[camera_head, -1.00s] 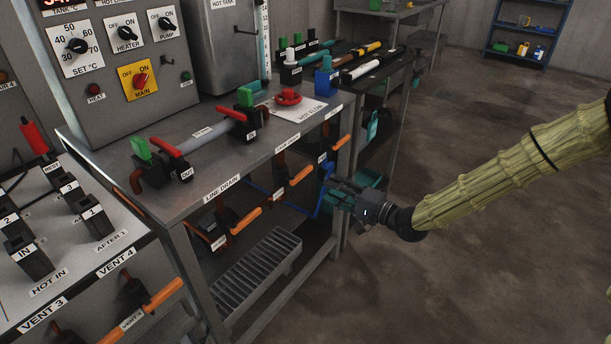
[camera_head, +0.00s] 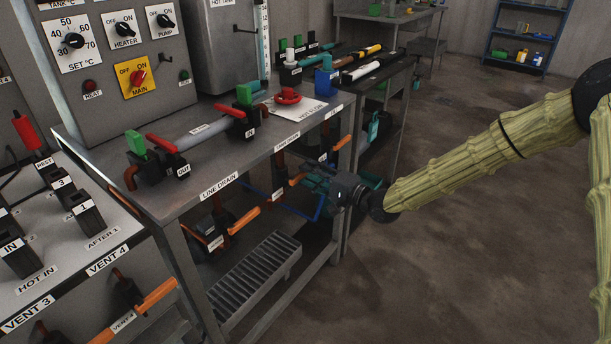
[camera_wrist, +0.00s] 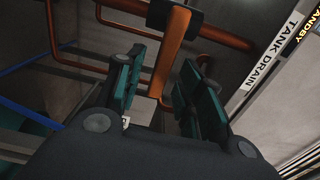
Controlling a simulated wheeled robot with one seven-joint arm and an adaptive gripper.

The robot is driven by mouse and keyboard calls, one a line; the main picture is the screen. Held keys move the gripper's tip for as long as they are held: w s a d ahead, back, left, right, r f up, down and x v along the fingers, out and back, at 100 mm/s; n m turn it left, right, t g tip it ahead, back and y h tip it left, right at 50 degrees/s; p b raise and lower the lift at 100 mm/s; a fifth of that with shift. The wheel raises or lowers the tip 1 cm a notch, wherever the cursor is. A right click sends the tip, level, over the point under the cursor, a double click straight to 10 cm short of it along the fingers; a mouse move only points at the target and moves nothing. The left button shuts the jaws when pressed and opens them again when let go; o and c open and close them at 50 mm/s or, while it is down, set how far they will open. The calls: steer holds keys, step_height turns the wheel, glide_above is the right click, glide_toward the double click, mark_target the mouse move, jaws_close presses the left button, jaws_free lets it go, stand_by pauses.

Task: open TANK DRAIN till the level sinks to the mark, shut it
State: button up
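The TANK DRAIN label (camera_wrist: 264,67) is on the bench edge in the wrist view. An orange lever (camera_wrist: 170,52) hangs near it from a dark valve body, its lower end between my finger pads, with a gap visible on either side. My gripper (camera_wrist: 160,95) is open, with teal pads. In the head view my gripper (camera_head: 312,184) is under the bench edge, beside the middle orange lever (camera_head: 297,179), partly overlapping it. The hot tank (camera_head: 222,50) stands on the bench with a level gauge (camera_head: 264,40); the liquid level and mark are too small to read.
Another orange lever (camera_head: 246,219) is under the LINE DRAIN label (camera_head: 219,185). A slatted grate (camera_head: 255,275) lies on the lower shelf. Copper pipes (camera_wrist: 75,50) run behind the lever. A red handwheel (camera_head: 288,96) is on the bench top. The floor (camera_head: 450,250) at right is clear.

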steer(key=shift+x, duration=0.85)
jaws_close()
